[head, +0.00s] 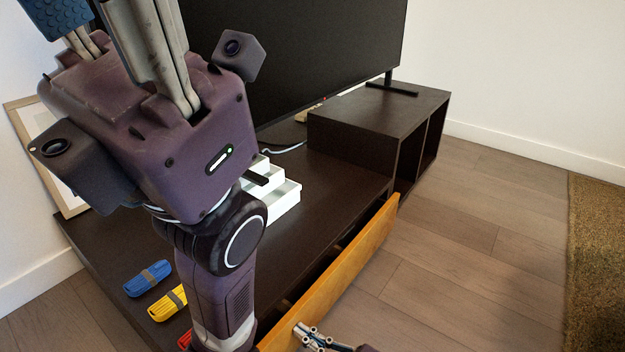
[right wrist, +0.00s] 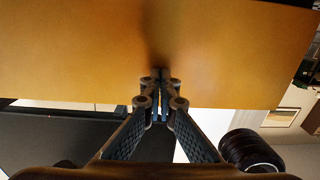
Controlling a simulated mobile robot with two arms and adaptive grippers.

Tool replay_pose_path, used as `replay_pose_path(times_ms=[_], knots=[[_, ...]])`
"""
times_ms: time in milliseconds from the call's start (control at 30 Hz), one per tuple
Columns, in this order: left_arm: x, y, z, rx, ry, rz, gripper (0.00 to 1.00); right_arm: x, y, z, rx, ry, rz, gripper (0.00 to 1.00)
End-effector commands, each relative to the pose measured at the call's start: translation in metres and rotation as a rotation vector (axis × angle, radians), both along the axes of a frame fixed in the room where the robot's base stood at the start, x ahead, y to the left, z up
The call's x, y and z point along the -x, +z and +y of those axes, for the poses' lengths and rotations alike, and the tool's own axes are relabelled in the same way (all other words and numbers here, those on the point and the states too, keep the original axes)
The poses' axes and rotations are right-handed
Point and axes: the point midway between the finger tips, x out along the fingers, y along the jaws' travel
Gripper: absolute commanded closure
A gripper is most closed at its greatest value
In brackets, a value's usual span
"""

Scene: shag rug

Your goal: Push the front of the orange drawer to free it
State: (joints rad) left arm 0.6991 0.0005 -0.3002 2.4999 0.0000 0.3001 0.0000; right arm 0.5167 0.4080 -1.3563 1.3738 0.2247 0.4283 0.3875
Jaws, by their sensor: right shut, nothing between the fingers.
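The orange drawer (head: 345,258) is part of the low dark TV stand. Its long front stands out from the stand, with a dark gap behind its top edge. The orange front (right wrist: 80,50) also fills the upper part of the right wrist view. My right gripper (head: 300,331) is shut and empty, at the near end of the drawer front. In the right wrist view its closed fingertips (right wrist: 160,78) point at the front and seem to meet it, over a dark shadow; contact is not certain. My left gripper (head: 95,20) is raised at upper left, its fingertips cut off.
On the dark stand (head: 335,190) lie a blue bundle (head: 147,278), a yellow bundle (head: 168,303) and white stepped boxes (head: 284,200). A large screen (head: 320,55) stands behind. Wooden floor (head: 460,260) to the right is clear up to a brown rug (head: 598,260).

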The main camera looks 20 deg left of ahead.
Motion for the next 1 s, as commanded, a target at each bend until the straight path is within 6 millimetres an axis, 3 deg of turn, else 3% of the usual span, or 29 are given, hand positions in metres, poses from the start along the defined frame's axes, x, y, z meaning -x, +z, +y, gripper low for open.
replay_pose_path(times_ms=[600,1000], knots=[[0.0,0.04,0.0,0.0,0.0,-0.001,0.6,0.025,0.013,-0.069,0.002,-0.001,0.001,1.0],[0.001,0.042,0.0,0.0,0.0,-0.002,0.6,0.029,0.012,-0.078,0.0,0.0,0.0,1.0]])
